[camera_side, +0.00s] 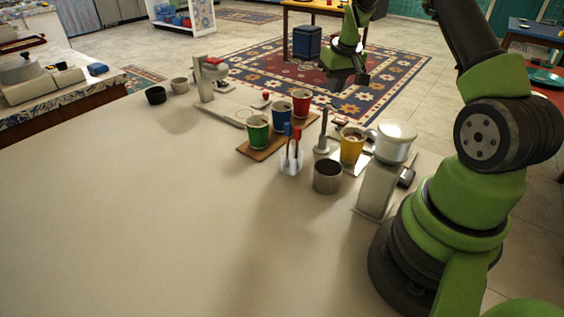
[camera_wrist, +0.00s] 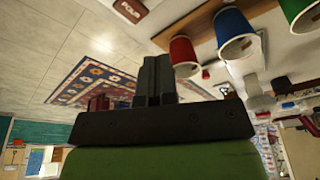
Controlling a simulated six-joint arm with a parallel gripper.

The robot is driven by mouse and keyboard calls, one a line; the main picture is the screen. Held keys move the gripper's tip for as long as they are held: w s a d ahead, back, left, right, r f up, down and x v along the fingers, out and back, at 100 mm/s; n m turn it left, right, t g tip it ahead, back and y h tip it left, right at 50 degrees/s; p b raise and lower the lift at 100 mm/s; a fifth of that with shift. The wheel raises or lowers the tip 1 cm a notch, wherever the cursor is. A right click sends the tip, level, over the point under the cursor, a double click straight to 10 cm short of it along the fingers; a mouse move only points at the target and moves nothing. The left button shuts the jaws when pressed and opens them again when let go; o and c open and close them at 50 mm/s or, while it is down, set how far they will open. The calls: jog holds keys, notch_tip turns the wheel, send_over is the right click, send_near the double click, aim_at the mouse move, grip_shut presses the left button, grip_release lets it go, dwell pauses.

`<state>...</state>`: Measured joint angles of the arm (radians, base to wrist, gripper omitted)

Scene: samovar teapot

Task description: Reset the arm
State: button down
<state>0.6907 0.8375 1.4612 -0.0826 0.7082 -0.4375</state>
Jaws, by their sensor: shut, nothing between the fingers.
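My gripper (camera_side: 347,79) hangs in the air behind the table's far edge in the side view, above the patterned rug. In the wrist view my gripper (camera_wrist: 155,80) shows its two dark fingers close together, with nothing between them. It is apart from the cups. The red cup (camera_side: 301,102), blue cup (camera_side: 281,114) and green cup (camera_side: 257,132) stand on or by a wooden board (camera_side: 249,153). The wrist view is upside down and shows the red cup (camera_wrist: 184,56), blue cup (camera_wrist: 235,38) and part of the green cup (camera_wrist: 299,12).
A yellow cup (camera_side: 352,147), a grey cup (camera_side: 327,177), a clear holder with coloured sticks (camera_side: 291,162) and a silver-topped machine (camera_side: 378,185) stand near my base. Dark and grey bowls (camera_side: 156,95) sit at the far left. The table's (camera_side: 150,230) front is clear.

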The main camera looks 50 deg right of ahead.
jog(key=s+a+r+t, duration=0.1)
jog(key=s+a+r, duration=0.1)
jog(key=a+r, duration=0.6)
jog(key=s+a+r+t, duration=0.2)
jog(key=a+r, duration=0.6)
jog(key=a, duration=0.1)
jog(key=s+a+r+n+t+y, duration=0.1)
jog(key=s+a+r+y, duration=0.1)
jog(key=s+a, duration=0.9)
jog(key=s+y, duration=0.1)
jog(key=s, duration=0.2)
jog(key=shift+a+r+n+t, duration=0.2)
jog(key=shift+n+t, duration=0.1)
jog(key=shift+n, duration=0.1)
